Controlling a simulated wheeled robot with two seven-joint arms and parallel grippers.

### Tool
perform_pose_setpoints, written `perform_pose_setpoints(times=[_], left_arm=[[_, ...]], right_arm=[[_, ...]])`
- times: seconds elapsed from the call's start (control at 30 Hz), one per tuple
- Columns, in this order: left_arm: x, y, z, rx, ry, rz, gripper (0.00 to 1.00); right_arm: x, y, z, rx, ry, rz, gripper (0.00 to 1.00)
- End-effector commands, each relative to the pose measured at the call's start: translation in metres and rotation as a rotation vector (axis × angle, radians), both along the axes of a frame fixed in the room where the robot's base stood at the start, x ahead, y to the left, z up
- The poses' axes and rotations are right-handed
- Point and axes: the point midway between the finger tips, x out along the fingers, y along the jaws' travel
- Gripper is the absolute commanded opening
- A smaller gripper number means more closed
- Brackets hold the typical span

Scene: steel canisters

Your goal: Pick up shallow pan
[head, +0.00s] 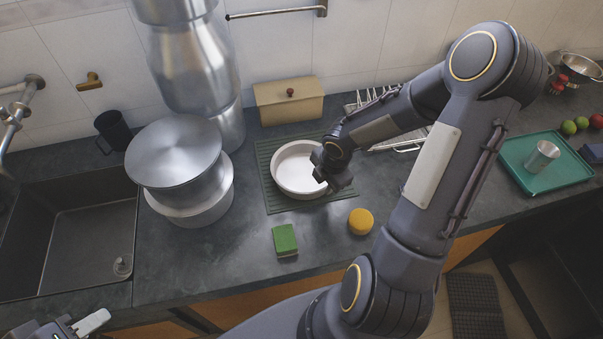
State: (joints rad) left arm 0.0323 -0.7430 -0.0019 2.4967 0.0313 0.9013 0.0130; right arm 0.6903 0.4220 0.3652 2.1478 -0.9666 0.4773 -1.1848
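The shallow pan (292,170) is white and round and sits upright on a dark green ribbed mat (270,203) on the counter. My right gripper (326,176) is at the pan's right rim and overlaps it in the head view. Its dark fingers blend together, so I cannot tell whether they are open, shut or touching the rim. The right part of the pan is hidden behind this gripper. My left gripper (84,325) shows only in part at the bottom left corner, far from the pan. Its opening cannot be made out.
A wide steel canister (175,152) and a tall one (190,70) stand left of the pan. A tan box (288,104) and a wire rack (395,142) are behind. A green sponge (285,240) and a yellow round item (361,221) lie in front. A sink (75,235) is left.

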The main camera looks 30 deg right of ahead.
Motion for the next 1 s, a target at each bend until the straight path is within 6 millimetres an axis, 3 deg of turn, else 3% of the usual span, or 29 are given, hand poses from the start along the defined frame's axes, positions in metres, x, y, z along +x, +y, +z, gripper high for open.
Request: perform_pose_setpoints(times=[0.2,0.5,0.73,1.0], left_arm=[[0.0,0.0,-0.009,0.0,0.0,0.0,0.36],[0.0,0.0,-0.009,0.0,0.0,0.0,0.36],[0.0,0.0,-0.009,0.0,0.0,0.0,0.36],[0.0,0.0,-0.008,0.0,0.0,0.0,0.36]], right_arm=[[0.005,-0.001,-0.031,0.001,0.001,0.0,0.28],[0.006,-0.001,-0.034,-0.001,0.0,-0.001,0.28],[0.005,-0.001,-0.034,-0.001,0.001,-0.002,0.0],[0.006,-0.001,-0.033,-0.001,-0.001,-0.001,0.0]])
